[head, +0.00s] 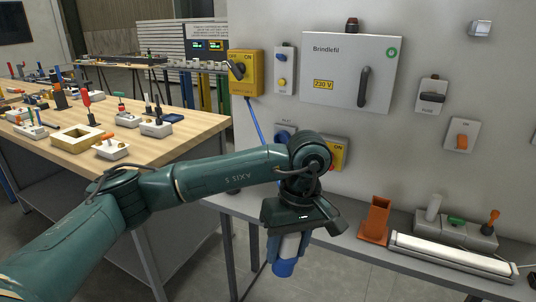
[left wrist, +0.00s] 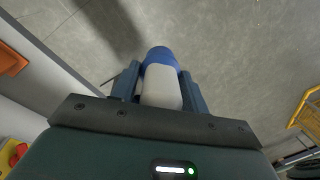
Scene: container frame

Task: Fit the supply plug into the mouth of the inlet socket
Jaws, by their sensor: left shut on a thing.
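The supply plug (head: 284,268), white with a blue end, is held in my left gripper (head: 288,247) and hangs below it, blue end down. In the left wrist view the plug's white body (left wrist: 161,88) sits between the two blue fingers, its blue end (left wrist: 160,56) pointing away. A blue fitting (head: 283,134) on the wall behind my left wrist appears to be the inlet socket; my arm hides much of it and its mouth cannot be made out. The plug is lower than this fitting and apart from it. My right gripper is not in view.
A grey wall shelf (head: 345,246) carries an orange holder (head: 375,222) and a long white lamp (head: 452,258). A grey cabinet (head: 350,70) and yellow switch box (head: 246,72) are on the wall. A cluttered wooden bench (head: 165,152) stands left. Floor shows below the plug.

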